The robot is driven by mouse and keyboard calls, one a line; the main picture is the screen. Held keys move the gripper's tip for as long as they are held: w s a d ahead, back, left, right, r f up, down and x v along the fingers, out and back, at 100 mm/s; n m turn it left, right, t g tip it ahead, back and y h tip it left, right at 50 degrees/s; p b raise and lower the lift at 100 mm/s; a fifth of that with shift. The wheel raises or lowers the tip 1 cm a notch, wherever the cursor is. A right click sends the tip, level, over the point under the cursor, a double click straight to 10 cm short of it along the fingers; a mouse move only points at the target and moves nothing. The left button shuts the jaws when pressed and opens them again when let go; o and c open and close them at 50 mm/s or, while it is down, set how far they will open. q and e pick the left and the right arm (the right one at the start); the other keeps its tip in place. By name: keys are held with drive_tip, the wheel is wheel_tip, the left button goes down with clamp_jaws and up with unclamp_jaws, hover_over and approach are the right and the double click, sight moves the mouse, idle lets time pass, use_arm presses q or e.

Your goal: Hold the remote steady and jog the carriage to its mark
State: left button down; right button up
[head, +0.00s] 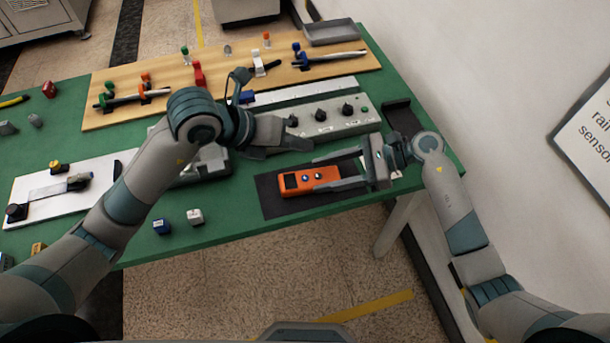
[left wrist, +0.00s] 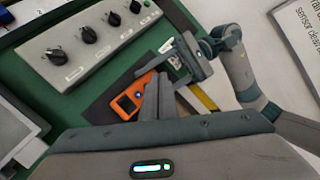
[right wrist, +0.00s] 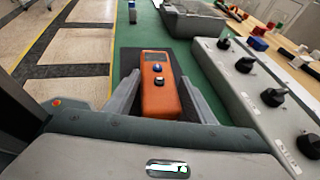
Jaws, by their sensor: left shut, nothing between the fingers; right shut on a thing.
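The orange remote (head: 297,183) lies on a dark mat (head: 275,205) near the table's front right; a small display and buttons show on its top. My right gripper (head: 316,172) has a finger along each long side of it and is shut on it; the right wrist view shows the remote (right wrist: 160,85) between both fingers. My left gripper (head: 308,146) is shut and empty, just behind the remote; its fingers (left wrist: 160,85) hide part of the remote (left wrist: 138,96) in the left wrist view. A grey machine part (head: 207,165), partly hidden by my left arm, stands left of the mat; I cannot tell whether it is the carriage.
A grey control box (head: 325,122) with several black knobs stands behind the remote. A wooden board (head: 130,85) with clamps lies along the back. A white board (head: 95,172) with a slide is at left. Two small blocks (head: 195,216) sit near the front edge.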

use_arm(q)
drive_tip(key=shift+f, duration=4.4)
drive_tip(key=shift+f, duration=0.1)
drive_tip(key=shift+f, duration=0.3)
drive_tip(key=shift+f, duration=0.4)
drive_tip(key=shift+r, duration=0.9)
drive_tip(key=shift+r, duration=2.45)
